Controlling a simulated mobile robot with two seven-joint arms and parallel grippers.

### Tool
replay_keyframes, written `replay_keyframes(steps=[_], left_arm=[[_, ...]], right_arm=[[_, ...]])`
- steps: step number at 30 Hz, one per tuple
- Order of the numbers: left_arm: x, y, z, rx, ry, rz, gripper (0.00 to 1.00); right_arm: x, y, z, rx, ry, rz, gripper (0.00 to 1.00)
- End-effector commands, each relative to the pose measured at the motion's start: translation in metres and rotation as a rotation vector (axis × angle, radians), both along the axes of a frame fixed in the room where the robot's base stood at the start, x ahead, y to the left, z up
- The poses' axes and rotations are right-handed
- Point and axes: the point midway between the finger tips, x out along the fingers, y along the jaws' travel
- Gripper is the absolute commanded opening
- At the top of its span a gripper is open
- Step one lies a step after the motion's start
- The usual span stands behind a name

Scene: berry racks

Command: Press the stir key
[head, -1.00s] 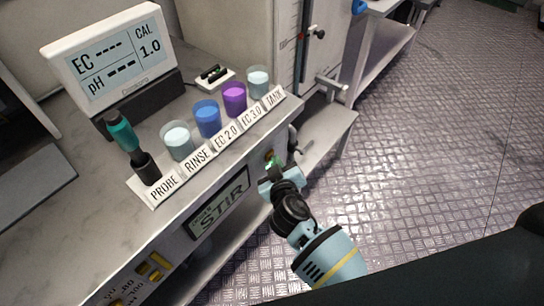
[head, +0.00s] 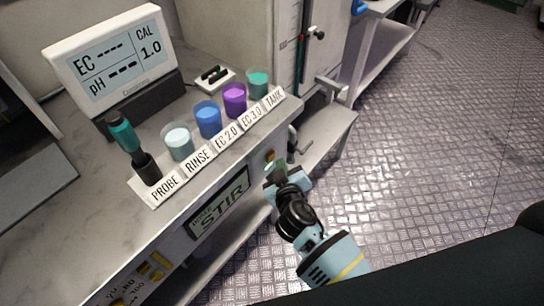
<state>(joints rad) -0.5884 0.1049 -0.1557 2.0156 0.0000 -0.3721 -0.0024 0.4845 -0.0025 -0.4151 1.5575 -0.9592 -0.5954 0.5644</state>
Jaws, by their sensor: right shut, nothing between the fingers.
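The STIR panel (head: 219,206), a green-lit sign, is on the front face of the bench. A small yellow-orange knob or key (head: 269,155) shows on the same face, up and right of the panel. My right gripper (head: 275,170) is shut and empty, with its fingertips just below this knob. I cannot tell whether the tips touch the bench face. The fingers partly hide the area there. The TANK cup (head: 258,84) holds teal liquid. My left gripper is not in view.
On the bench stand the meter display (head: 112,58), the teal probe (head: 123,133) in a black holder, and the RINSE (head: 177,142), EC 2.0 (head: 207,120) and EC 3.0 (head: 234,100) cups. A valve handle (head: 293,140) is right of the gripper. Floor at right is clear.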

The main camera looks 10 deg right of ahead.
Motion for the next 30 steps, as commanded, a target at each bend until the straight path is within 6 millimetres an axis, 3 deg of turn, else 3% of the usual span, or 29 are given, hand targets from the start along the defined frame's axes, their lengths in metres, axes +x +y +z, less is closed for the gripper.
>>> replay_keyframes(steps=[7, 21, 30], left_arm=[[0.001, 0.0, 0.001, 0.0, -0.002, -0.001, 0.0], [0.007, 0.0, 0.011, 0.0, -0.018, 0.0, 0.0], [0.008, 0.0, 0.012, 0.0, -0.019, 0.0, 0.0]], right_arm=[[-0.003, -0.003, 0.0, 0.0, 0.001, 0.0, 0.0], [-0.035, -0.027, 0.0, 0.0, 0.001, 0.0, 0.0], [-0.04, -0.031, 0.0, 0.0, 0.001, 0.0, 0.0]])
